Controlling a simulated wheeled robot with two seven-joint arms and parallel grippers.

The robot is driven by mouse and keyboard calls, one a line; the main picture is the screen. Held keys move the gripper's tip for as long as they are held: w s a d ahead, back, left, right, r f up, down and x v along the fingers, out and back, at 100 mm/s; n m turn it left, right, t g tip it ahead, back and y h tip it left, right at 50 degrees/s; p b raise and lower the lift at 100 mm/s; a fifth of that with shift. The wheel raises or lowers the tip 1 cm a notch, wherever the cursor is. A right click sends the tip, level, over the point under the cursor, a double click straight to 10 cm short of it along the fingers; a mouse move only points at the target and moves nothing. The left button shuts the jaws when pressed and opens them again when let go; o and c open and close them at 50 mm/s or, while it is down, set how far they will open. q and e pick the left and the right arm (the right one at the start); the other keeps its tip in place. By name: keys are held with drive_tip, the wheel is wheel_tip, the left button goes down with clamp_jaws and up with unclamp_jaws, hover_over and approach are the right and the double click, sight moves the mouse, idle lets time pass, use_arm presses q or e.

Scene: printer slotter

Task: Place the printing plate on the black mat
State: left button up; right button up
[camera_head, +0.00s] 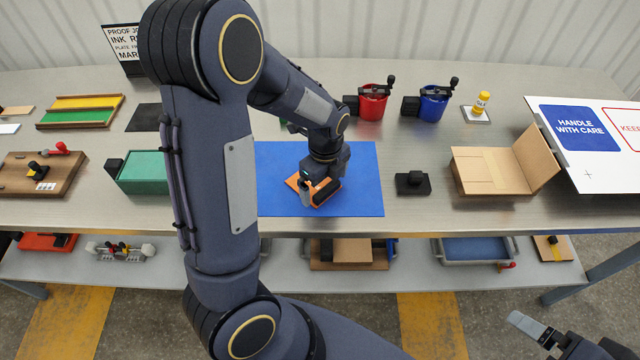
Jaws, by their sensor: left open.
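My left gripper (319,192) points down over a blue mat (360,165) in the middle of the table, with its jaws open around or just above a small orange plate-like piece (293,183). This may be the printing plate; the gripper hides most of it, and I cannot tell whether the jaws touch it. A black mat (145,118) lies flat at the back left, its right part hidden behind my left arm. My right gripper (535,330) is low at the bottom right, away from the table top; its jaw gap is unclear.
Red (371,103) and blue (432,104) cranked pots stand behind the blue mat. A black block (412,183) and an open cardboard piece (500,168) are to its right. A green box (143,172) and a yellow-green tray (82,110) are left. A sign (124,45) stands behind.

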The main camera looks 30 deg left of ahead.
use_arm(q)
drive_tip(key=shift+f, duration=0.7)
drive_tip(key=c, duration=0.9)
drive_tip(key=shift+r, duration=0.1)
drive_tip(key=shift+c, duration=0.2)
drive_tip(key=shift+r, duration=0.5)
drive_tip(key=r, duration=0.2)
drive_tip(key=shift+s+r, duration=0.25)
drive_tip(key=shift+r, duration=0.15)
drive_tip(key=s+d+r+b, duration=0.1)
drive_tip(key=s+d+r, duration=0.1)
drive_tip(key=s+r, duration=0.7)
drive_tip(key=s, duration=0.4)
drive_tip(key=shift+d, duration=0.35)
